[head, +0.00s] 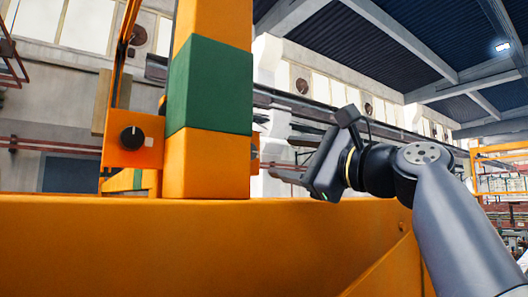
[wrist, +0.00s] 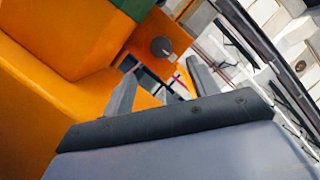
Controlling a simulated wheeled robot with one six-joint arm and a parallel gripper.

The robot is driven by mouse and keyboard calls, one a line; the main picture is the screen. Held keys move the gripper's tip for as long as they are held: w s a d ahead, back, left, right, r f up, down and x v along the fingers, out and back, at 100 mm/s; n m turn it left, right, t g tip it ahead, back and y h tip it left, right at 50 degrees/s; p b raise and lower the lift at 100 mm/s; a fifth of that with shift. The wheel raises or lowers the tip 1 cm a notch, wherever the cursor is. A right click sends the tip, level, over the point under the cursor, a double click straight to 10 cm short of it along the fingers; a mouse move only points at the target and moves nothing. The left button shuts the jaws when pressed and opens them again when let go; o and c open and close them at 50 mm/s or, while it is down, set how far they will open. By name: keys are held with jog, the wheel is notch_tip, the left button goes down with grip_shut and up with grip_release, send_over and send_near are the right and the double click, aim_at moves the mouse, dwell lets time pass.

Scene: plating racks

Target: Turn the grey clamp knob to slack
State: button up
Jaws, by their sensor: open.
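A round, dark grey knob (head: 132,137) sits on an orange plate (head: 115,156) left of the post in the head view. A small pale block is on the plate at its right. The wrist view shows a round grey knob (wrist: 161,46) on an orange plate, beyond the fingertips; I cannot be sure it is the same one. Its turn setting is too small to read there. My gripper (head: 283,175) is right of the post in the head view, pointing left. In the wrist view its fingers (wrist: 158,84) are apart, empty and short of the knob.
An orange post (head: 205,165) with a green band (head: 209,86) stands between the head-view knob and my gripper. A broad orange beam (head: 190,240) runs across below. Orange racks (head: 500,155) stand at far right. The space around my gripper looks open.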

jog(key=p+x, duration=0.2)
jog(key=x, duration=0.7)
jog(key=shift+f+p, duration=0.1)
jog(key=shift+p, duration=0.3)
jog(key=shift+c, duration=0.2)
jog(key=c, duration=0.9)
jog(key=shift+c, duration=0.2)
